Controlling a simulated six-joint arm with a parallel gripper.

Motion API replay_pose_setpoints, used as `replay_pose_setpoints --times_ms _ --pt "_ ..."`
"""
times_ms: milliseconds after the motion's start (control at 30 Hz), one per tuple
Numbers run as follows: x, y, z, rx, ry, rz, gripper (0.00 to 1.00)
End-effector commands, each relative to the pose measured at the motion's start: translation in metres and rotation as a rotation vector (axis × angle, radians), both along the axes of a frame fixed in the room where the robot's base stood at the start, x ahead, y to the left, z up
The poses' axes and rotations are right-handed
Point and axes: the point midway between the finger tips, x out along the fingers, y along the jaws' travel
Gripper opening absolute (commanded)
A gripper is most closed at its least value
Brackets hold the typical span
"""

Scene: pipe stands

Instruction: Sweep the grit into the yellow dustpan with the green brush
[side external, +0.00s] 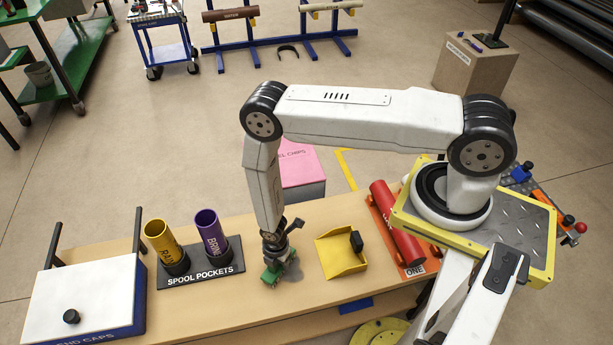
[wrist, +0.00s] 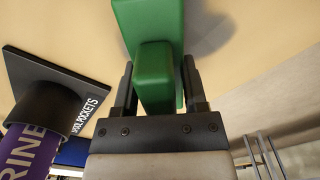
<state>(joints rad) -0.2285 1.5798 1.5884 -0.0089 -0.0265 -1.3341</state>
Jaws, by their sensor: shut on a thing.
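My gripper (side external: 275,246) is low over the middle of the wooden bench, pointing down, shut on the green brush (side external: 270,277). In the wrist view, the brush (wrist: 154,70) sits between the two dark fingers of my gripper (wrist: 158,85). The brush is at or just above the bench top; contact cannot be told. The yellow dustpan (side external: 335,257) lies on the bench to the right of the brush, with a black handle on its right side. A grey patch lies just right of the brush; I cannot tell grit from shadow there.
The spool pockets holder (side external: 201,275) with a yellow and a purple spool stands left of the brush. A white-topped end caps box (side external: 88,290) is at the far left. A red cylinder (side external: 397,222) in an orange tray lies right of the dustpan.

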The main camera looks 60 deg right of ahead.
Motion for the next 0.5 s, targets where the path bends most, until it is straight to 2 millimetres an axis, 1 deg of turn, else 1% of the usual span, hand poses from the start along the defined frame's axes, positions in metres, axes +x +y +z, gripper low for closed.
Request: replay_pose_setpoints --times_ms 500 --pt "-0.034 -0.034 0.000 0.000 0.002 -0.003 0.00"
